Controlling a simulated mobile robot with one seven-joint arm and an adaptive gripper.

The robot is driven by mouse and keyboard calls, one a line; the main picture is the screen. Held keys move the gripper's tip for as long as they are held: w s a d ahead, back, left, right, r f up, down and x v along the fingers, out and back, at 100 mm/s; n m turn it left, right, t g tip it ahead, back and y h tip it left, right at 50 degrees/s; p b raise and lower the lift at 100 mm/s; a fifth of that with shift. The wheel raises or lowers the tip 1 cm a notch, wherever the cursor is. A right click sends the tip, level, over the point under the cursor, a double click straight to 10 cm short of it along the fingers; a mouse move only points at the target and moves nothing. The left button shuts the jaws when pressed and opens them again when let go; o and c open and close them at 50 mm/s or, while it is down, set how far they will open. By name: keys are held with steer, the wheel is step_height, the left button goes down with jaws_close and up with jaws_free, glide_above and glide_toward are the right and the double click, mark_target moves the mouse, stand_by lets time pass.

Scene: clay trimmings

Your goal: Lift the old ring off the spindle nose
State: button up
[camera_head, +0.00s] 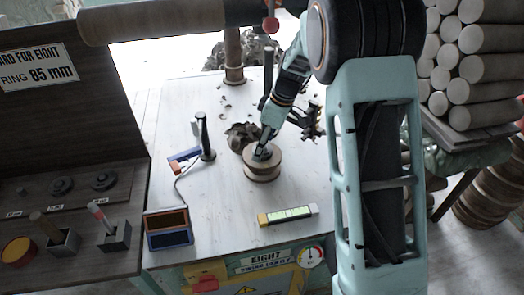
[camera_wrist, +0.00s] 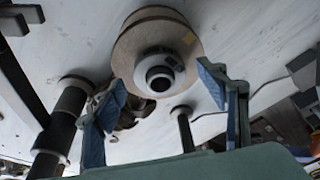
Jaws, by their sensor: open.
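The old ring (camera_head: 262,172) is a tan, round, stacked-looking piece on the pale table top in the head view. In the wrist view the ring (camera_wrist: 128,50) is a tan disc around the spindle nose (camera_wrist: 158,72), which shows a pale collar and a dark round centre. My gripper (camera_head: 266,140) hangs over the ring from the upper right, partly hiding its top. In the wrist view my gripper (camera_wrist: 163,85) has its two blue-padded fingers spread apart, left and right of the nose, with nothing between them gripped. I cannot tell whether a finger touches the ring.
Dark clay trimmings (camera_head: 241,135) lie just behind the ring. An upright handle (camera_head: 204,138) stands left of it, and a wooden post (camera_head: 233,55) stands behind. A green-faced bar (camera_head: 288,215) and a display box (camera_head: 168,230) lie in front. Stacked logs (camera_head: 470,60) are at right.

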steer(key=shift+f, duration=0.35)
steer(key=shift+c, duration=0.4)
steer(key=shift+a, duration=0.1)
steer(key=c, duration=1.5)
steer(key=shift+w+r, duration=0.1)
steer(key=shift+r, duration=0.05)
steer(key=shift+c, duration=0.2)
